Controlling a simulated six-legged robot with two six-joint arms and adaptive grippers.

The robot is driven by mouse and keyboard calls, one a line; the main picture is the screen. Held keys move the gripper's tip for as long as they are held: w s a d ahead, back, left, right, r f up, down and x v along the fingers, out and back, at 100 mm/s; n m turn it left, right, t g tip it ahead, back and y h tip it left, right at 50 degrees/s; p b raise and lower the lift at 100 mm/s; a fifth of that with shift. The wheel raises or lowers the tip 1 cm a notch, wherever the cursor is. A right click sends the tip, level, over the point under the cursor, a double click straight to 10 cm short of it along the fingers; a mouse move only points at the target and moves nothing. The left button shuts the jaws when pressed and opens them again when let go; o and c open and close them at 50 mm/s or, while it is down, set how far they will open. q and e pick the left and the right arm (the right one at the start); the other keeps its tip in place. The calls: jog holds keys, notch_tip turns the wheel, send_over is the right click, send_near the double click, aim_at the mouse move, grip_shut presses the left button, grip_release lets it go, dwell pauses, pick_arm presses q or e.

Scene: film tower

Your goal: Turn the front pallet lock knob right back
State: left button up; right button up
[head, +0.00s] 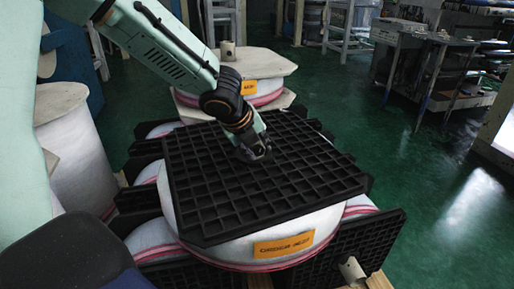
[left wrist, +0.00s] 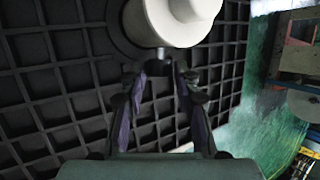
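The front pallet (head: 310,165) is a black grid plate lying on a white film roll with an orange label (head: 284,244). My left gripper (head: 255,154) reaches down to the middle of this pallet. In the left wrist view the two fingers of the left gripper (left wrist: 161,76) stand apart, with a small dark piece between or just behind their tips; I cannot tell whether they touch it. A pale round piece (left wrist: 178,20) shows just beyond the tips, over a dark disc on the grid. The lock knob cannot be made out clearly. My right gripper is not in view.
Behind stands another roll with a pale board (head: 262,62) and a short tube (head: 228,49) on it. More rolls and upright black grids crowd the left and front. Benches (head: 425,45) stand at the back right. The green floor (head: 420,175) on the right is clear.

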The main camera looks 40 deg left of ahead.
pick_arm(q)
jog(key=shift+o, duration=1.4)
jog(key=v, duration=0.7)
jog(key=shift+r, duration=0.2)
jog(key=shift+s, duration=0.15)
